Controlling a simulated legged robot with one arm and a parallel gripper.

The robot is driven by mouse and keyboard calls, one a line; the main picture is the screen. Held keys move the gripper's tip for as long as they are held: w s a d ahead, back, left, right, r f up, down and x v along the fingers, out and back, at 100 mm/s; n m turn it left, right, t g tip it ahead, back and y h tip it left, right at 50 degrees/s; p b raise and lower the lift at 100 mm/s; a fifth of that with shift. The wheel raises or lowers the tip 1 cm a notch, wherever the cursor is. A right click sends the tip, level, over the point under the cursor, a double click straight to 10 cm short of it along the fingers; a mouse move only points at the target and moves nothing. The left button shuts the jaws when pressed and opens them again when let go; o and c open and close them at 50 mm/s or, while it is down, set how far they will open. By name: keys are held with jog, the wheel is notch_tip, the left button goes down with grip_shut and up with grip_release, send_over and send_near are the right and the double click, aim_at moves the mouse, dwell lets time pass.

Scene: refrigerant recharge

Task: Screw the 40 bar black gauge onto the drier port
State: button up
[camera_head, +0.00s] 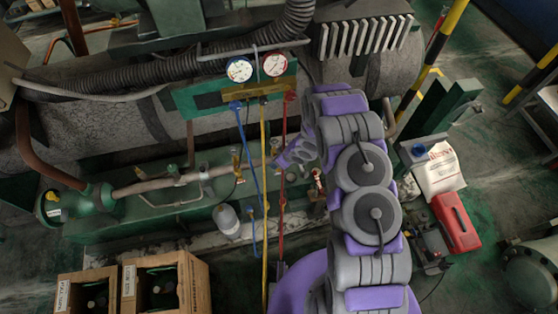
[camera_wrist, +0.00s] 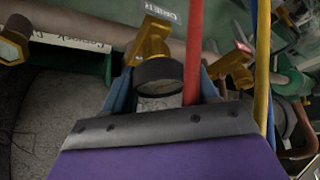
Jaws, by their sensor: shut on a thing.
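My gripper (camera_wrist: 162,88) is shut on a small round black-rimmed gauge (camera_wrist: 158,74), with one finger on each side of it. The gauge's pale face is turned partly toward the wrist camera; its scale is not readable. A brass fitting (camera_wrist: 150,42) stands directly beyond the gauge and lines up with it. I cannot tell whether the two are threaded together. A small label (camera_wrist: 163,11) sits behind that fitting, too blurred to read. In the head view my gripper (camera_head: 277,161) is over the green pipe bench, beside the hanging hoses, and the gauge is not discernible there.
A red hose (camera_wrist: 193,50) passes close beside the gauge. Blue (camera_head: 247,165) and yellow (camera_head: 264,190) hoses hang nearby from the manifold (camera_head: 222,95). Other brass fittings stand left (camera_wrist: 14,40) and right (camera_wrist: 234,66). A red box (camera_head: 456,222) and wooden crates (camera_head: 190,285) are on the floor.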

jog(key=shift+f+m+b, duration=0.1)
jog(key=shift+m+b, duration=0.5)
jog(key=shift+b, duration=0.7)
jog(key=shift+t+h, duration=0.3)
jog(key=shift+m, duration=0.5)
jog(key=o, duration=1.2)
jog(key=shift+r+p, duration=2)
jog(key=shift+r, duration=0.35)
jog(key=shift+f, duration=0.1)
